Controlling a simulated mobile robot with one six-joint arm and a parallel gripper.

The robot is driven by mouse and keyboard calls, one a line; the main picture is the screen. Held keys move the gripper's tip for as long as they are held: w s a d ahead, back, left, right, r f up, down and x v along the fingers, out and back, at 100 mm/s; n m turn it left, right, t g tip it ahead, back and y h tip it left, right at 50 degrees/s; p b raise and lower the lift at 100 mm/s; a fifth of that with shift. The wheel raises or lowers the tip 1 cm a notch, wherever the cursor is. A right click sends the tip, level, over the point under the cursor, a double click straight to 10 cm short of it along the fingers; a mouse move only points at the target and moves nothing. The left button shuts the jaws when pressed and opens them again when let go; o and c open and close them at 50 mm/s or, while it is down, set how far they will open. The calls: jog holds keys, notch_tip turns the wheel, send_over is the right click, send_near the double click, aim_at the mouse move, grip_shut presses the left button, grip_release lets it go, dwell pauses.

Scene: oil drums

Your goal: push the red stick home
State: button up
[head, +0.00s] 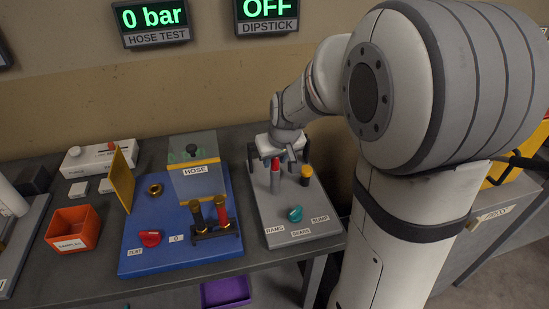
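The red-topped stick (275,166) stands upright on the grey panel (280,236), on top of a grey tube (275,184). My gripper (279,167) is at the back of this panel, with dark fingers spread to either side of the stick. The fingers look open, with nothing visibly clamped between them. I cannot tell whether any part of the gripper touches the stick's top. A short black post with a yellow collar (306,177) stands just right of the stick. The dipstick display (267,13) on the wall reads OFF.
A teal knob (295,214) sits at the panel's front. An orange samples bin (72,230) stands farther left. The hose display (152,20) reads 0 bar.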

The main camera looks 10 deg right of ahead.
jog(key=shift+o, duration=1.4)
jog(key=shift+r, duration=0.1)
jog(key=v, duration=0.8)
jog(key=s+f+m+g, duration=0.1)
jog(key=s+f+g, duration=0.1)
jog(key=s, duration=1.6)
jog(key=shift+a+f+h, duration=0.25)
jog(key=shift+f+h, duration=0.05)
jog(key=shift+f, duration=0.3)
